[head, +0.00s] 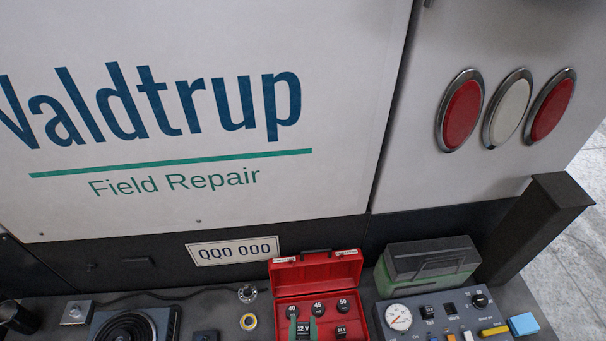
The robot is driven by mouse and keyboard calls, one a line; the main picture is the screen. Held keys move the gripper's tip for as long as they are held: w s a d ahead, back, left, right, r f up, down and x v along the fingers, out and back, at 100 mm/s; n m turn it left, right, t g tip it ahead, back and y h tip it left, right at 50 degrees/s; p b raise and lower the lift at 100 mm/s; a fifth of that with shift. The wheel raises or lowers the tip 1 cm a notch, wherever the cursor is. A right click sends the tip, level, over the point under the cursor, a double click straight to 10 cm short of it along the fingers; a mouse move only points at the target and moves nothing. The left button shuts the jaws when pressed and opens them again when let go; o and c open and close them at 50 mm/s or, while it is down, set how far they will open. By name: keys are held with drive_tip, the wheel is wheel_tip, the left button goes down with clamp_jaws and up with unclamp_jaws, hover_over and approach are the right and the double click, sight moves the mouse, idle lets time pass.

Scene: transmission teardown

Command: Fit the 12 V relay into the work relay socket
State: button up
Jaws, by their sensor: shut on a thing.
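The black 12 V relay (303,329), its label legible, is at the bottom edge of the head view, in front of the open red case (318,270) or in it; I cannot tell which. Two green finger shapes of my gripper (303,322) stand at its left and right sides, and the gripper is shut on it. The relay's lower part and the rest of my gripper are cut off. A grey panel (468,326) stands to the right, with two small dark parts (449,309) on top. Their labels are too small to read surely, so I cannot tell which is the work socket.
The case holds parts marked 40, 45, 50 and 24 V (340,331). The panel carries a round gauge (398,317), a black knob (479,299) and a yellow handle (494,330). A green-grey box (428,268) stands behind it. A blue block (523,324) lies at right.

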sight(303, 332)
drive_tip(key=r+p, duration=0.5)
drive_tip(key=s+r+p, duration=0.1)
drive_tip(key=r+p, duration=0.1)
drive_tip(key=shift+r, duration=0.3)
drive_tip(key=w+f+b, duration=0.3)
drive_tip(key=f+b, duration=0.9)
drive_tip(key=w+f+n+y+b, duration=0.1)
drive_tip(key=w+f+b, duration=0.3)
drive_tip(key=f+b, duration=0.8)
drive_tip(key=w+f+b, duration=0.3)
drive_tip(key=f+b, duration=0.9)
drive_tip(key=b, duration=0.1)
drive_tip(key=shift+w+f+y+b, duration=0.15)
drive_tip(key=shift+f+y+b, duration=0.1)
drive_tip(key=shift+y+b, duration=0.05)
drive_tip(key=shift+f+b, duration=2.45)
drive_tip(key=shift+f, duration=2.6)
drive_tip(key=o, duration=0.9)
drive_tip(key=shift+o, duration=0.2)
drive_tip(key=shift+s+r+p, duration=0.25)
drive_tip(key=shift+p, duration=0.1)
drive_tip(key=p+v, duration=0.1)
drive_tip(key=v, duration=0.6)
drive_tip(key=shift+s+f+p, duration=0.15)
drive_tip(key=shift+s+p, duration=0.05)
drive_tip(key=shift+p, duration=0.15)
